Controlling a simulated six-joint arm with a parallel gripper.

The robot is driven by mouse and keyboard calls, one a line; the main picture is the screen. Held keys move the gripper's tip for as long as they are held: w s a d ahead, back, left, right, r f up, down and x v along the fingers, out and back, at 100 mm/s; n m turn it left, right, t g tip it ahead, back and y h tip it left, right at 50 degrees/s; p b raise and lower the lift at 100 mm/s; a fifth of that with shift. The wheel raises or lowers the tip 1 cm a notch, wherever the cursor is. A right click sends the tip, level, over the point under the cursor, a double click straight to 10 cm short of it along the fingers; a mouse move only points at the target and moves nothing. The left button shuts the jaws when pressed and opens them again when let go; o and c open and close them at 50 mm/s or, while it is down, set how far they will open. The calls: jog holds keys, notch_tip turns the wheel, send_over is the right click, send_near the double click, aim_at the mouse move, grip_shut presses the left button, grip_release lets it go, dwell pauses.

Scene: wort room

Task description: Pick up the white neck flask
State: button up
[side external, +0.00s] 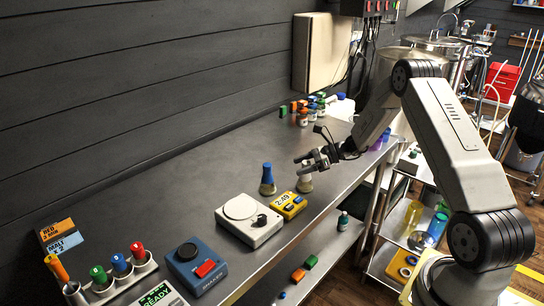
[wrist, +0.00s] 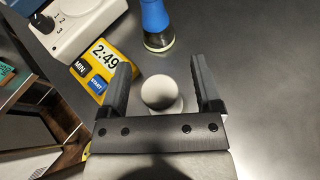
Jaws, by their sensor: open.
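The white neck flask (side external: 305,184) stands on the steel bench, partly hidden behind my gripper in the side external view. In the wrist view the white neck flask (wrist: 160,93) shows from above between my fingers. My gripper (side external: 313,160) is open in the side external view, at the top of the flask. In the wrist view my gripper (wrist: 161,75) has one finger on each side of the white neck, with a gap on both sides. The flask's lower part is mostly hidden in the wrist view.
A blue neck flask (side external: 267,180) stands close to the left, also beyond the fingers in the wrist view (wrist: 156,22). A yellow timer (side external: 287,204) and a white stirrer (side external: 248,220) sit nearby. The bench (side external: 200,175) is clear behind the flasks.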

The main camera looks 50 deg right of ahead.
jog(key=shift+w+a+f, duration=0.1)
jog(key=shift+w+a, duration=0.1)
dwell(0.4)
grip_shut()
dwell(1.2)
